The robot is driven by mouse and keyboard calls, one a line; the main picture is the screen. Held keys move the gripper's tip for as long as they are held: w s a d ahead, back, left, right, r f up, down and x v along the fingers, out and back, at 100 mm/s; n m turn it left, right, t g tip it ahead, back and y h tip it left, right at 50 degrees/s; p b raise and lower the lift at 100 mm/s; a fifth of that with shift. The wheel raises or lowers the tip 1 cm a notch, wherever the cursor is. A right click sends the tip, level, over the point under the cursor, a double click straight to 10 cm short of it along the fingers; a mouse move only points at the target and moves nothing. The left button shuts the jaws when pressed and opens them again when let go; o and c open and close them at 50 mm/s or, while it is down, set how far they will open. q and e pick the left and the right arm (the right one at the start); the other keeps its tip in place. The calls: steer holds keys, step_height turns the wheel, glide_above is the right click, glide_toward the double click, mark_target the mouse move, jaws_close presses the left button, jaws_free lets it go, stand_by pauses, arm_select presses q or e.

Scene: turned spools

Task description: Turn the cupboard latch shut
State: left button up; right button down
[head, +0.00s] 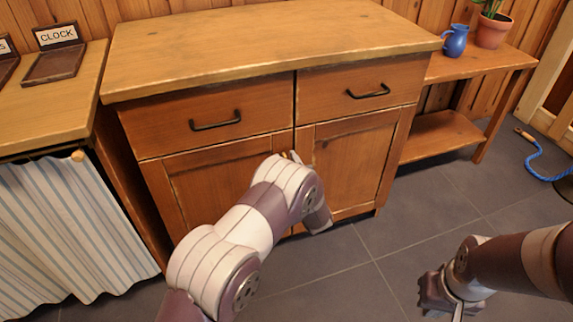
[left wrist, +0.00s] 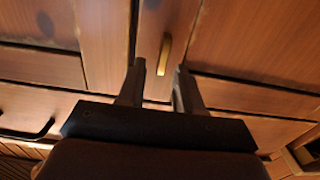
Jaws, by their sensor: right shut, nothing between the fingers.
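The cupboard (head: 215,110) has two doors below two drawers. Its small brass latch (left wrist: 164,54) shows in the left wrist view as a narrow bar on the upright door strip, lying roughly along the strip with a slight tilt. My left gripper (left wrist: 160,66) is open, one finger on each side of the latch's near end in that view; I cannot tell whether either touches it. In the head view my left arm covers most of that gripper and the latch area at the door seam. My right gripper (head: 449,304) is shut and empty, low over the floor at the right.
Black handles (head: 215,121) stick out from the drawers just above the doors. A side bench (head: 470,65) with a blue jug (head: 455,40) and a potted plant (head: 493,30) stands at the right. A striped curtain (head: 65,225) hangs at the left. The tiled floor in front is clear.

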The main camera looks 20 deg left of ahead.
arm_select(q)
steer(key=shift+w+a, duration=0.25)
steer(key=shift+w, duration=0.1)
jaws_close()
